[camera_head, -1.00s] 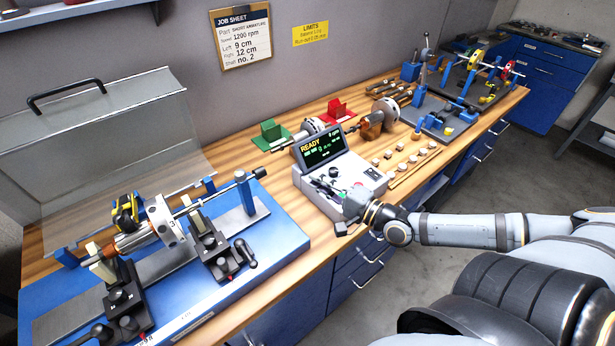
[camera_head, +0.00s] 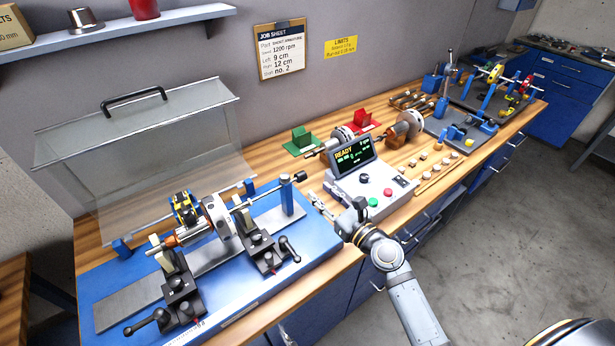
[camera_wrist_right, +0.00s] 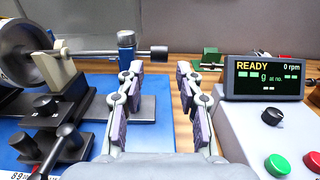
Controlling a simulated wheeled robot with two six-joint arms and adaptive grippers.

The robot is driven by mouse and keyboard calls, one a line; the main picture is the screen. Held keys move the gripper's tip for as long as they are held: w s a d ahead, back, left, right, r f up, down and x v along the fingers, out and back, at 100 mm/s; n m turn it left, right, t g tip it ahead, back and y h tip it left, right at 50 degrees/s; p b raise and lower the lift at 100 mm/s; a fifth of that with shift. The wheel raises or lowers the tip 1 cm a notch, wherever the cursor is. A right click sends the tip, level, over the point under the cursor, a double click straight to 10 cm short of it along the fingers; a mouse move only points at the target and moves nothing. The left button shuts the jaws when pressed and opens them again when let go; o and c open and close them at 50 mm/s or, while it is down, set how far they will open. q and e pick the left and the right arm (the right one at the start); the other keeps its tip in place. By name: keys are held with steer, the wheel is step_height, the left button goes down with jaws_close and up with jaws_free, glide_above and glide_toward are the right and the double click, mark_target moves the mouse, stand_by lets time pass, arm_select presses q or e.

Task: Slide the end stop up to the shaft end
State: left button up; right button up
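The end stop appears to be the blue post (camera_head: 287,197) at the right end of the blue balancing stand (camera_head: 215,313). A dark knob (camera_head: 300,177) shows beside its top. In the right wrist view the blue post (camera_wrist_right: 127,55) is behind the left finger, with the dark knob (camera_wrist_right: 159,53) between the fingers and beyond them. The rotor shaft (camera_head: 258,199) runs from the grey disc (camera_head: 222,220) toward the post; whether they touch is unclear. My right gripper (camera_head: 338,209), also in its wrist view (camera_wrist_right: 158,90), is open and empty, right of the post. My left gripper is out of view.
The console (camera_head: 370,185) reading READY stands close to the right of my right gripper. Black supports with clamp levers (camera_head: 262,250) stand at the stand's front. A clear raised cover (camera_head: 160,140) is behind. Green (camera_head: 302,142) and red (camera_head: 364,122) holders are farther back.

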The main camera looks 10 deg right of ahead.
mark_target(303, 176)
steer(key=p+x, duration=0.1)
steer(key=x, duration=0.7)
steer(key=shift+a, duration=0.1)
steer(key=shift+c, duration=0.3)
jaws_close()
